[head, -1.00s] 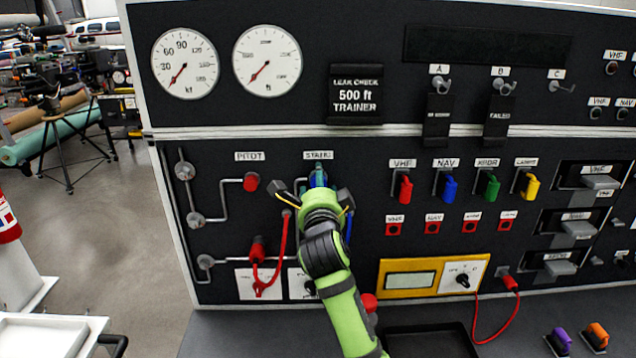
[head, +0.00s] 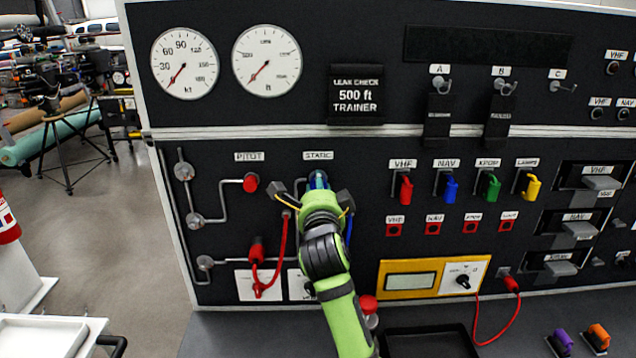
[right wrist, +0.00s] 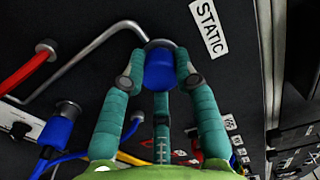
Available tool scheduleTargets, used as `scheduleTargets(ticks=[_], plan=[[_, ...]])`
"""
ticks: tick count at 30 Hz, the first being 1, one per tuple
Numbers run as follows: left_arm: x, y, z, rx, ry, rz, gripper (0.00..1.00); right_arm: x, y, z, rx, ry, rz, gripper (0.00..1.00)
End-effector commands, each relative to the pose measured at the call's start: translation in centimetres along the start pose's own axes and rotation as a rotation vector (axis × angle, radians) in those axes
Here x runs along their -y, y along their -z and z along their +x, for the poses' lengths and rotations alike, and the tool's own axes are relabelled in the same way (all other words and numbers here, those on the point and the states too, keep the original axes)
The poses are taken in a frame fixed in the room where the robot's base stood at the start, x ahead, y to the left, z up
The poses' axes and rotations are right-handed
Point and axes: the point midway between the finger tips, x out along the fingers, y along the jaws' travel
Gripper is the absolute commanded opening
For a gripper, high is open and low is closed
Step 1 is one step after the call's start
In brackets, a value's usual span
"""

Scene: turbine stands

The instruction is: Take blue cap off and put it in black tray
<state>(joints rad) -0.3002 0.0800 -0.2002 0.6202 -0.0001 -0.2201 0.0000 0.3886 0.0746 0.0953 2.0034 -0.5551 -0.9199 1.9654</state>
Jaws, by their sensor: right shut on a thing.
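The blue cap (right wrist: 160,72) sits at the end of the bent metal pipe, beside the STATIC label in the right wrist view. In the head view a bit of its blue (head: 311,184) shows under the STATIC label. My right gripper (right wrist: 162,85) has its teal fingers around the cap and is shut on it. In the head view the green right arm reaches up to the panel, and the gripper (head: 318,182) covers most of the cap. The black tray (head: 430,346) lies empty on the ledge at the bottom. My left gripper is not in view.
A red cap (head: 251,183) is on the PITOT port to the left. Red hose (head: 283,250) and blue hose (head: 349,232) hang near the arm. A yellow meter (head: 410,293) is above the tray. Purple (head: 562,338) and orange (head: 598,335) connectors lie right of the tray.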

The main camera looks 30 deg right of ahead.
Motion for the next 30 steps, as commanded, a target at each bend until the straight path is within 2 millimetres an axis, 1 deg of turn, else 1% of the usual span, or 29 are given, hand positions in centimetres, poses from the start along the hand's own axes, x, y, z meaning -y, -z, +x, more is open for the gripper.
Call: scheduleTargets(ticks=[6, 14, 24, 30], plan=[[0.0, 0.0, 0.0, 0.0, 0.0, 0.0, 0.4, 0.0, 0.0, -0.6, 0.0, 0.0, 0.0, 0.0], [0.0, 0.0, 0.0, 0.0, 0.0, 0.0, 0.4, 0.0, 0.0, -0.7, 0.001, 0.0, 0.0, 0.0], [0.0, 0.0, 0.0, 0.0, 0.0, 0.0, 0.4, -0.1, -0.1, -2.3, 0.001, -0.001, 0.0, 0.0], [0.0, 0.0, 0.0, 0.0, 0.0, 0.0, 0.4, -0.1, 0.0, -2.4, 0.0, -0.001, -0.001, 0.0]])
